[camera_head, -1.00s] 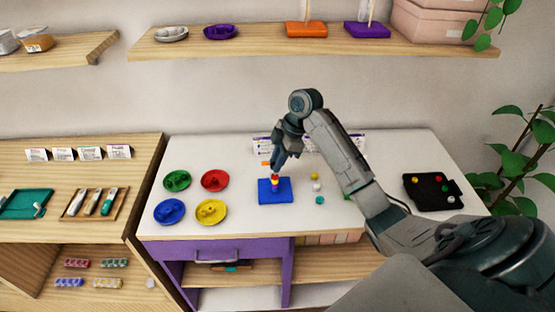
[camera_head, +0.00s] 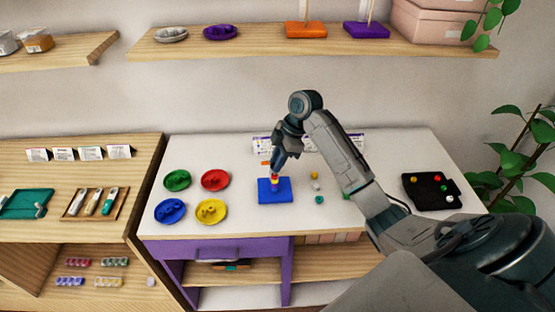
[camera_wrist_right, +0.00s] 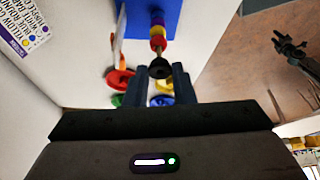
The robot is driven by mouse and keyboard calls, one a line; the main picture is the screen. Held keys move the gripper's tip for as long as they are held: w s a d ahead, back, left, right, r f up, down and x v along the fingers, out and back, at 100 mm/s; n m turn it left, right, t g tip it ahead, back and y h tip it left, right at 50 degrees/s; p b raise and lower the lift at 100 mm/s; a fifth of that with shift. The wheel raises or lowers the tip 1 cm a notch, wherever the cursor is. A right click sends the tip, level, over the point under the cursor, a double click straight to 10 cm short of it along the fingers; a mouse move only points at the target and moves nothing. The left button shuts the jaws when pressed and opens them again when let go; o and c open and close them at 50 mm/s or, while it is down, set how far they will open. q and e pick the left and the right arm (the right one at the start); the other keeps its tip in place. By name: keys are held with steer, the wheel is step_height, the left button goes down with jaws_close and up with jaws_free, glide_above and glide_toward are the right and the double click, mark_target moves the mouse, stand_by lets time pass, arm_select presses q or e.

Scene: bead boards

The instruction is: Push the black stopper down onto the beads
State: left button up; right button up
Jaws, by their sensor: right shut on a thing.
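A blue bead board (camera_head: 275,196) lies on the white table, and it also shows in the right wrist view (camera_wrist_right: 138,18). Red, yellow and purple beads (camera_wrist_right: 158,34) are stacked on its upright rod. The black stopper (camera_wrist_right: 160,68) is at the top end of the stack, close to the uppermost red bead; I cannot tell whether they touch. My right gripper (camera_wrist_right: 164,80) is shut on the stopper, directly above the board. In the head view the right gripper (camera_head: 276,167) hides the stopper. A dark claw-like shape, probably my left gripper (camera_wrist_right: 290,46), shows at the right of the wrist view.
Green (camera_head: 177,180), red (camera_head: 215,180), blue (camera_head: 170,211) and yellow (camera_head: 211,211) dishes stand left of the board. Loose beads (camera_head: 315,176) lie just right of it. A black tray (camera_head: 432,191) is at the far right. Printed cards (camera_head: 263,144) stand behind.

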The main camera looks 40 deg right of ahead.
steer(key=shift+f, duration=1.1)
stand_by(0.9)
stand_by(0.3)
steer(key=o, duration=1)
steer(key=shift+d+r, duration=0.15)
steer(key=shift+r, duration=0.2)
steer(key=shift+b+v, duration=0.85)
steer(key=shift+v, duration=4.2)
